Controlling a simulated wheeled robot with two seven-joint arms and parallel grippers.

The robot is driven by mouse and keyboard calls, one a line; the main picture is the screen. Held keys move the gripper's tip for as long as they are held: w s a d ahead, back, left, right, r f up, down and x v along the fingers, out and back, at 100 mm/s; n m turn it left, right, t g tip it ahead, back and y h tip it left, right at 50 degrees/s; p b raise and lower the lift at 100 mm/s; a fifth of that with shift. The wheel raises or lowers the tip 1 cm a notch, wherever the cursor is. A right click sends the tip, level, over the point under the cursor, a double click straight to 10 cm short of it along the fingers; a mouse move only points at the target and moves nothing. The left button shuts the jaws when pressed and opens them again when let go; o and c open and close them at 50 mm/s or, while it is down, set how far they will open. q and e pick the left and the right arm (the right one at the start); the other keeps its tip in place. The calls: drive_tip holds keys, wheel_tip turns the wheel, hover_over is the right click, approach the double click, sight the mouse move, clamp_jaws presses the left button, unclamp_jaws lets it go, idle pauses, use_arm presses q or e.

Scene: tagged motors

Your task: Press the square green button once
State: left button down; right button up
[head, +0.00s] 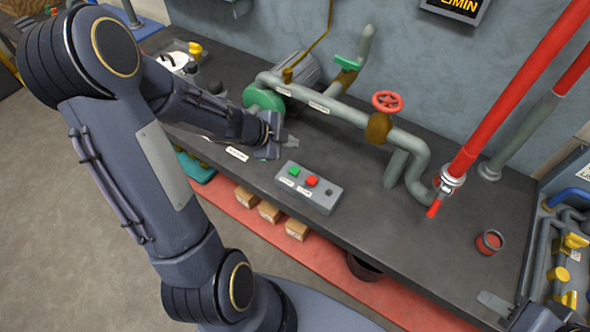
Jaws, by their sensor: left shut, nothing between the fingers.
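The square green button (294,171) is at the left end of a grey control box (318,201) on the dark workbench. A red button (312,181) and a small dark button or knob (328,191) are beside it on the same box. My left gripper (287,142) is shut and empty. In the picture it is just above and left of the green button, apart from it; its exact height over the bench is hard to judge. My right gripper (498,305) shows only in part at the bottom right edge, far from the box, and its opening is unclear.
Behind the box stand a motor with a green flange (263,101), grey pipes and a red valve wheel (388,101). A red pipe (520,90) slants down at the right. A small red cup (490,242) stands on the bench. The bench (400,240) right of the box is clear.

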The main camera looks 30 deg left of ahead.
use_arm(q)
drive_tip(key=b, duration=0.9)
hover_over(291, 171)
wheel_tip(291, 171, down, 8)
drive_tip(key=shift+s+r, duration=0.1)
drive_tip(key=shift+f, duration=0.5)
drive_tip(key=shift+f, duration=0.15)
idle(0.9)
drive_tip(key=shift+f+b, duration=0.25)
drive_tip(key=shift+b, duration=0.05)
drive_tip(key=shift+f+b, duration=0.35)
drive_tip(key=shift+f, duration=0.15)
idle(0.6)
drive_tip(key=shift+r+p, duration=0.95)
drive_tip(key=shift+p, duration=0.15)
